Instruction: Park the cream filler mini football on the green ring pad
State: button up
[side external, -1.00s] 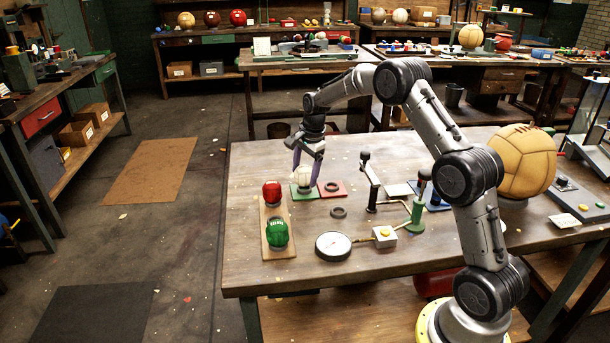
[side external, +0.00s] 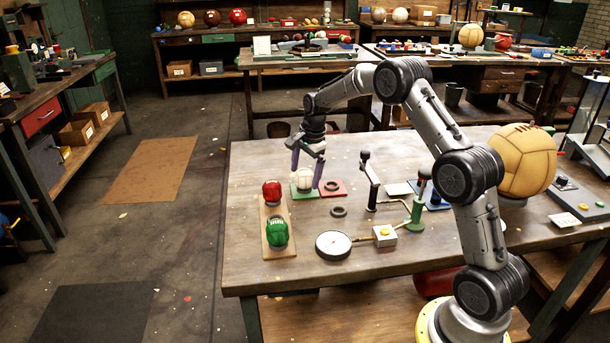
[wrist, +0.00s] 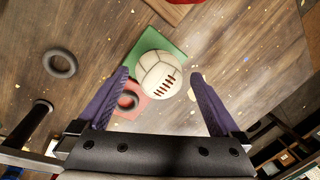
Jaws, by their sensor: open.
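The cream mini football (side external: 303,179) sits on the green pad (side external: 302,194). In the wrist view the ball (wrist: 160,74) shows its dark lacing, and the green pad (wrist: 138,49) shows around its far and left sides. Whether a ring lies under the ball is hidden. My gripper (side external: 308,174) is open, its two purple fingers spread on either side of the ball and apart from it. In the wrist view my gripper (wrist: 160,80) has its fingertips short of the ball's middle.
A red pad (side external: 333,188) with a dark ring lies right of the green pad. Another dark ring (side external: 338,212) lies in front. A wooden board (side external: 264,228) holds a red ball (side external: 272,192) and a green ball (side external: 277,232).

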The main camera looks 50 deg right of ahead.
aim_at(311, 176)
notch_tip(311, 176, up, 11)
jog(key=s, duration=0.2)
jog(key=s+a+r+n, duration=0.5)
jog(key=s+a+r, duration=0.1)
jog(key=a+r, duration=0.15)
jog(key=s+a+r+n+t, duration=0.1)
jog(key=s+a+n, duration=0.45)
jog(key=s, duration=0.35)
jog(key=s+a+r+n+t, duration=0.1)
jog(key=s+a+n+t, duration=0.1)
jog(key=s+a+n, duration=0.5)
jog(key=s+a+f+n, duration=0.1)
jog(key=s+f, duration=0.3)
jog(key=s, duration=0.7)
jog(key=shift+s+a+f+n, duration=0.25)
jog(key=shift+f+n, duration=0.15)
jog(key=shift+n, duration=0.45)
